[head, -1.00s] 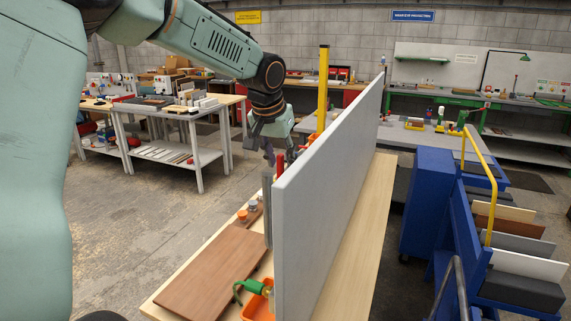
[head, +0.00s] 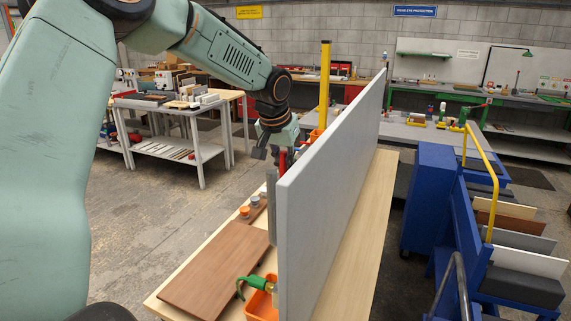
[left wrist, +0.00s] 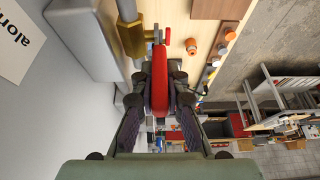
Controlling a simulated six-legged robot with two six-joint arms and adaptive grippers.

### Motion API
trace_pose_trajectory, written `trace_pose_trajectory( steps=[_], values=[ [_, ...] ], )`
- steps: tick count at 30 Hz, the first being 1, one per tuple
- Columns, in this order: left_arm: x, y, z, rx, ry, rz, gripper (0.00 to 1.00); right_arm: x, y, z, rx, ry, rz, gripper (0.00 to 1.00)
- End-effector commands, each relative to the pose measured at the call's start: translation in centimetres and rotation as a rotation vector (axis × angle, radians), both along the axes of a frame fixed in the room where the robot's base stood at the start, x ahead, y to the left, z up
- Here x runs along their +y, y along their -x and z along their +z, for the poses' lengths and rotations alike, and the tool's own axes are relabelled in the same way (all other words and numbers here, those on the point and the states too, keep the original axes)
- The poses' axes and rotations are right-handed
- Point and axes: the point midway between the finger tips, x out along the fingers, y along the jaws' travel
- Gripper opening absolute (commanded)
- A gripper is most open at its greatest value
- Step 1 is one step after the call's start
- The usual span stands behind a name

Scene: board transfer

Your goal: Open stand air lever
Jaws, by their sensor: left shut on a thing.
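The red lever (left wrist: 160,88) stands between the two fingers of my left gripper (left wrist: 161,98) in the left wrist view. The fingers are shut on it, one on each side. A brass valve body (left wrist: 132,38) on a pipe sits beside the lever, close to the grey stand part. In the head view my left gripper (head: 270,151) reaches down on the left side of the upright grey board (head: 325,165). A bit of the red lever (head: 283,160) shows by the fingers there; the valve is hidden. My right gripper is not in view.
A brown board (head: 215,268), a green-handled tool (head: 252,283) and an orange bin (head: 262,304) lie on the wooden table (head: 362,215). A yellow post (head: 324,85) stands behind. A blue rack (head: 470,235) with boards is at right.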

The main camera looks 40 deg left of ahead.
Motion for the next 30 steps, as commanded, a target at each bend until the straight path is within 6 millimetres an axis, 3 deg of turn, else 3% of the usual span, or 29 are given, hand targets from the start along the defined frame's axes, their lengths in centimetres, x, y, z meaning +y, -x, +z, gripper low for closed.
trace_pose_trajectory(
  steps=[19,30],
  values=[
    [0.07,0.02,0.05,0.005,-0.001,0.001,0.0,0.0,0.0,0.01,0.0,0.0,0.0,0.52],
    [0.5,-0.87,-0.24,0.151,0.029,0.006,0.0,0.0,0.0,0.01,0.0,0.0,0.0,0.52]
  ],
)
